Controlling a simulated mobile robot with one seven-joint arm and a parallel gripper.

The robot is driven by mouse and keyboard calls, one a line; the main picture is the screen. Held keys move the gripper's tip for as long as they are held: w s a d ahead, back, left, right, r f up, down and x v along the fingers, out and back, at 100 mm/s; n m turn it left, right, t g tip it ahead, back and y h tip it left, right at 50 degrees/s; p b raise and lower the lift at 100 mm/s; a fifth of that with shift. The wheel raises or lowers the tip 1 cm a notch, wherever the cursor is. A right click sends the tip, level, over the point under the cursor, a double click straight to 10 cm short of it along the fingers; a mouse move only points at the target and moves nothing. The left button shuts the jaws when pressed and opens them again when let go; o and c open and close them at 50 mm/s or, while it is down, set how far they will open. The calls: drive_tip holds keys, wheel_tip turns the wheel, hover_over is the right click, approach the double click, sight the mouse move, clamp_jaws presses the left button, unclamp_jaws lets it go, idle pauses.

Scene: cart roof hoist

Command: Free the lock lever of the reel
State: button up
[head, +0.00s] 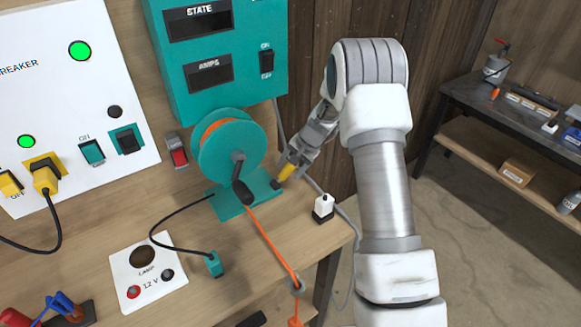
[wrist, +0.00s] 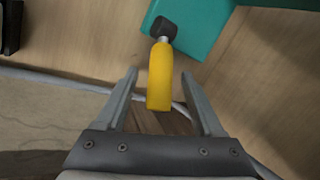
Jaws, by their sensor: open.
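The reel (head: 228,148) is a teal drum wound with orange cord, standing on a teal base plate (head: 231,204) on the bench. A dark crank handle (head: 242,192) shows on its front. The lock lever (head: 287,172), with a yellow grip and a dark pivot, sits at the right end of the base plate. In the wrist view the lever's yellow grip (wrist: 160,78) points down into the gap between the fingers. My gripper (wrist: 160,88) is open around it, with a finger on each side. No contact is clearly visible.
The orange cord (head: 268,243) runs from the reel to a ring (head: 296,286) at the front edge. A teal cabinet (head: 216,55) rises behind the reel. A grey cable (head: 345,225) hangs beside the bench.

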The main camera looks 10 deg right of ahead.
clamp_jaws()
idle(1.3)
